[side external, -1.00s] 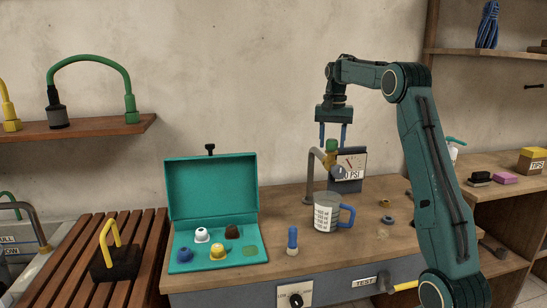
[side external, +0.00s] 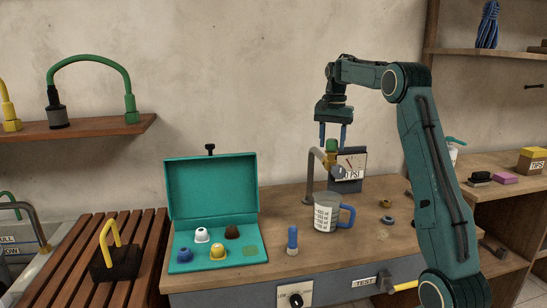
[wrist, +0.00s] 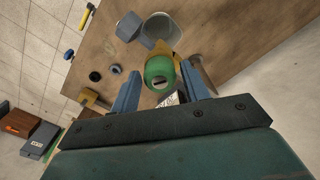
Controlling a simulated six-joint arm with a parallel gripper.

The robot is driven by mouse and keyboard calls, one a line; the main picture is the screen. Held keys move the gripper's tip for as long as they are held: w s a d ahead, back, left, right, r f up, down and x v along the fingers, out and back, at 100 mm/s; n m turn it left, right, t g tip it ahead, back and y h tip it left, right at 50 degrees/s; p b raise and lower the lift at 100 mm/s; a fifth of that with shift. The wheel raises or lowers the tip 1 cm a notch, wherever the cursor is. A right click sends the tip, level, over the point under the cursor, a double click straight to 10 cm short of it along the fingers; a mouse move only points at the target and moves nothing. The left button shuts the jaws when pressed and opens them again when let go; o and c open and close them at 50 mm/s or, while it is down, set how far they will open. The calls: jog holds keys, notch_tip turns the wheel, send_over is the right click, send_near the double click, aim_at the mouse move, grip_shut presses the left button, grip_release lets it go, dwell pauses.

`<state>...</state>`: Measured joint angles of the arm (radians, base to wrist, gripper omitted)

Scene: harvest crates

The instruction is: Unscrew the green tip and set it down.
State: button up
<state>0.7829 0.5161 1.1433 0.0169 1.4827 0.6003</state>
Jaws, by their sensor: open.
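The green tip (side external: 331,145) sits on top of a brass nozzle (side external: 330,160) at the end of a bent grey pipe (side external: 309,180) on the workbench. In the wrist view the green tip (wrist: 159,69) shows from above, with a dark slot in its end. My gripper (side external: 333,147) points down over it and is open, one finger on each side. In the wrist view both blue fingers of my gripper (wrist: 161,92) stand apart from the tip, with visible gaps.
A teal case (side external: 211,190) stands open at left, with white, brown, blue and yellow tips and a bare green-marked spot (side external: 250,250). A blue-and-white bottle-like piece (side external: 292,240) stands in front.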

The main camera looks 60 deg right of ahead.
jog(key=shift+m, duration=0.8)
jog(key=shift+m, duration=0.8)
jog(key=shift+m, duration=0.9)
jog(key=c, duration=0.6)
jog(key=shift+o, duration=0.2)
